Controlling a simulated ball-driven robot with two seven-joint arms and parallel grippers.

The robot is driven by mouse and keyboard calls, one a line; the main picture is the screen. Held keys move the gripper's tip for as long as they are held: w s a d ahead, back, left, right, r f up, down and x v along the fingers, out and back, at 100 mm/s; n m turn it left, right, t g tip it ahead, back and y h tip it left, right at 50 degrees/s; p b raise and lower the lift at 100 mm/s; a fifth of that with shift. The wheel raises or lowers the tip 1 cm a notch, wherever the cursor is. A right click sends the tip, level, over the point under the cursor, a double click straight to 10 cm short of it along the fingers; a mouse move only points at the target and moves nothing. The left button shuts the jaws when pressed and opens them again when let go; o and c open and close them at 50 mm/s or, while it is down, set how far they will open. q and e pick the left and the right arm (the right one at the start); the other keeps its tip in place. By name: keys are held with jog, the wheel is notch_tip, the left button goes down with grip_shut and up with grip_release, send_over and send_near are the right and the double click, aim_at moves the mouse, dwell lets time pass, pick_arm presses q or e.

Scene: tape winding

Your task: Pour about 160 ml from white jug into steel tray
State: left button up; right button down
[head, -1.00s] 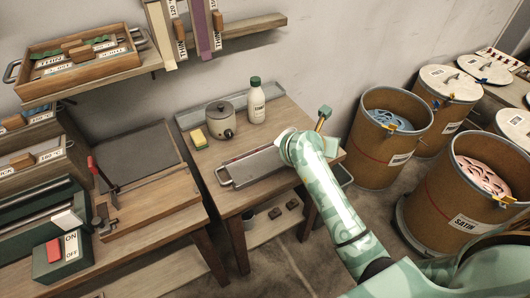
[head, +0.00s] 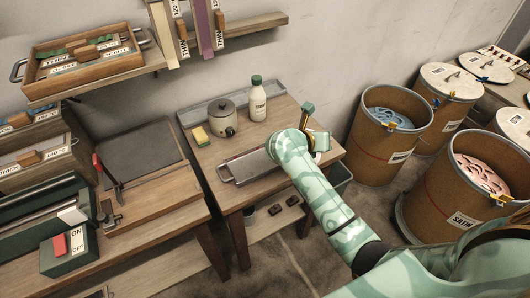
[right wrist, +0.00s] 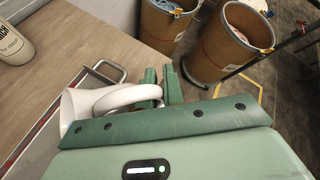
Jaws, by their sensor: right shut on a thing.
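The steel tray (head: 241,169) lies lengthwise on the small wooden table; its left end and wire handle show, and my right arm covers its other end. In the right wrist view, a handle end of the tray (right wrist: 108,67) shows beyond the jug. My right gripper (right wrist: 161,84) is shut on the handle of the white jug (right wrist: 74,106), which is over or beside the tray. The jug's lower part is hidden behind the gripper body, so its tilt and contents cannot be told. My left gripper is out of view.
A lidded grey pot (head: 222,117), a white bottle with green cap (head: 258,101) and a yellow-green sponge (head: 201,135) stand behind the tray. Brown drums (head: 385,145) stand right of the table. A wooden bench (head: 150,205) with a red-handled clamp is at left.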

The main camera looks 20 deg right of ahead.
jog(key=shift+w+a+r+n+g+h, duration=0.15)
jog(key=shift+w+a+n+g+h, duration=0.15)
jog(key=shift+h, duration=0.2)
dwell(0.4)
jog(key=shift+w+a+r+n+g+h+p, duration=0.35)
jog(key=shift+a+r+n+h+p, duration=0.15)
jog(key=shift+r+p, duration=0.3)
dwell(1.1)
jog(key=shift+w+a+f+n+h+b, duration=0.2)
jog(key=shift+w+a+n+h+b, duration=0.35)
jog(key=shift+w+a, duration=0.45)
dwell(0.6)
jog(key=shift+a+r, duration=0.15)
jog(key=shift+a, duration=0.05)
